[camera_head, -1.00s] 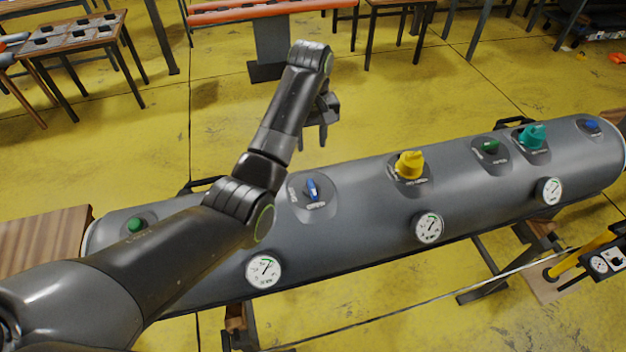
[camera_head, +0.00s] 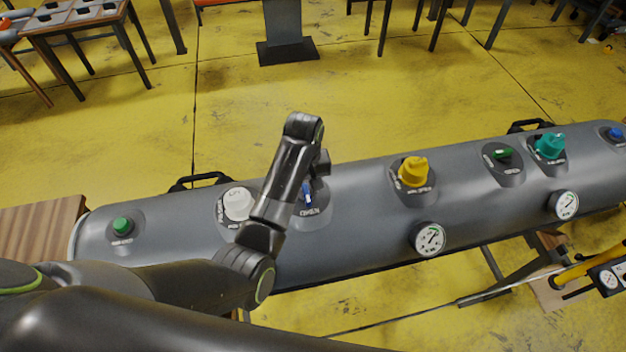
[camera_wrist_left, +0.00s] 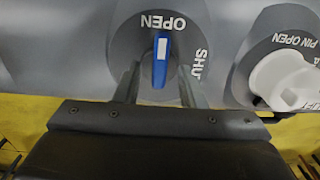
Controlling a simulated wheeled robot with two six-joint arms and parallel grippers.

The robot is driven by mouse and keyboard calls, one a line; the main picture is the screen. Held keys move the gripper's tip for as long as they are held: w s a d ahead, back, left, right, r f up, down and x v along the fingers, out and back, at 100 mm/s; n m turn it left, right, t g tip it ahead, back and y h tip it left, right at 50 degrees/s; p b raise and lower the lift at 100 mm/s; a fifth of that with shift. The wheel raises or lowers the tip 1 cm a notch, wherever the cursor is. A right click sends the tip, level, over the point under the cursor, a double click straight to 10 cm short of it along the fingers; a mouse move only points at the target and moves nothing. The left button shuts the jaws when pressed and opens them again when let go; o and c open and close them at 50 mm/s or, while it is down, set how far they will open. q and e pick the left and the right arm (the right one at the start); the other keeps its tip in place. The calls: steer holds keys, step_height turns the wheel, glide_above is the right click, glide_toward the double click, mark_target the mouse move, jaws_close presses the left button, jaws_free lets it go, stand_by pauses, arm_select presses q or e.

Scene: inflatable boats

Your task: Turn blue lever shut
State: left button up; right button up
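The blue lever (camera_head: 307,195) sits on a dark round plate (camera_head: 318,214) on the grey tube, partly hidden behind my left wrist. In the left wrist view the blue lever (camera_wrist_left: 161,62) is in line with the word OPEN, and SHUT is printed to its right. My left gripper (camera_wrist_left: 158,76) is open, with one finger on each side of the lever and a gap visible on both sides. In the head view the left gripper (camera_head: 315,180) is low over the plate, its fingers mostly hidden. My right gripper is not in view.
A white cap (camera_head: 238,203) stands close left of the lever, beside my forearm. A green knob (camera_head: 122,226), a yellow valve (camera_head: 413,171), a teal valve (camera_head: 549,146) and a gauge (camera_head: 429,239) are also on the tube (camera_head: 360,235).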

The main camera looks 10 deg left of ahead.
arm_select(q)
steer(key=shift+f, duration=0.5)
steer(key=shift+s, duration=0.1)
steer(key=shift+c, duration=1.2)
jaws_close()
